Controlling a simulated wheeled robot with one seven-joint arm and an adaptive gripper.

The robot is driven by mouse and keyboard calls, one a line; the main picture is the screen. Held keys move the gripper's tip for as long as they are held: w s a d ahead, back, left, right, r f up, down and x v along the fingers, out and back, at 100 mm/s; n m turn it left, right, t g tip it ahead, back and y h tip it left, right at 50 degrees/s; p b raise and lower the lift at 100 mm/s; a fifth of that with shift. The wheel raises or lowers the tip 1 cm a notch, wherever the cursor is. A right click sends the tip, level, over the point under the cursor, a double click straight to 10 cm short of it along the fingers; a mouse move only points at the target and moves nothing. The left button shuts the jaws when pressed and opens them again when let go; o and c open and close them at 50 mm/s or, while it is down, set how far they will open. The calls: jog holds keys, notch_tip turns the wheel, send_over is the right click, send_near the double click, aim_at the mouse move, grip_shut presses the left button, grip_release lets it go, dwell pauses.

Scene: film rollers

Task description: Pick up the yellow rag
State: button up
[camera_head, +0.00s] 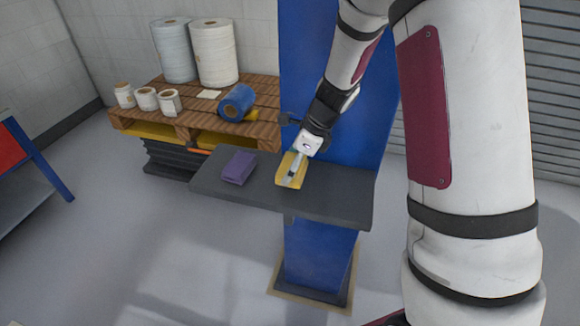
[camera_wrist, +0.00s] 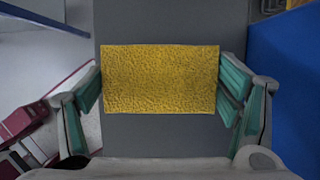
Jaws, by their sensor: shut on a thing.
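The yellow rag (camera_head: 283,181) lies on a dark grey shelf (camera_head: 330,192) fixed to a blue column. In the wrist view the rag (camera_wrist: 160,78) is a textured yellow rectangle between my two fingers. My gripper (camera_head: 292,178) points down over the rag and covers part of it in the head view. In the wrist view my gripper (camera_wrist: 160,92) has its green finger pads at the rag's left and right edges, and it is shut on the rag. I cannot tell whether the rag is clear of the shelf.
A folded purple cloth (camera_head: 238,168) lies on the shelf to the left. The blue column (camera_head: 335,90) rises close behind my gripper. A wooden pallet (camera_head: 200,122) behind holds white rolls (camera_head: 214,52) and a blue roll (camera_head: 237,102). The shelf's right end is bare.

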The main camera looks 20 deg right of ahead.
jog(key=s+r, duration=0.1)
jog(key=s, duration=1.3)
jog(key=shift+s+r+b, duration=0.15)
jog(key=shift+r+b, duration=0.05)
jog(key=shift+b, duration=0.25)
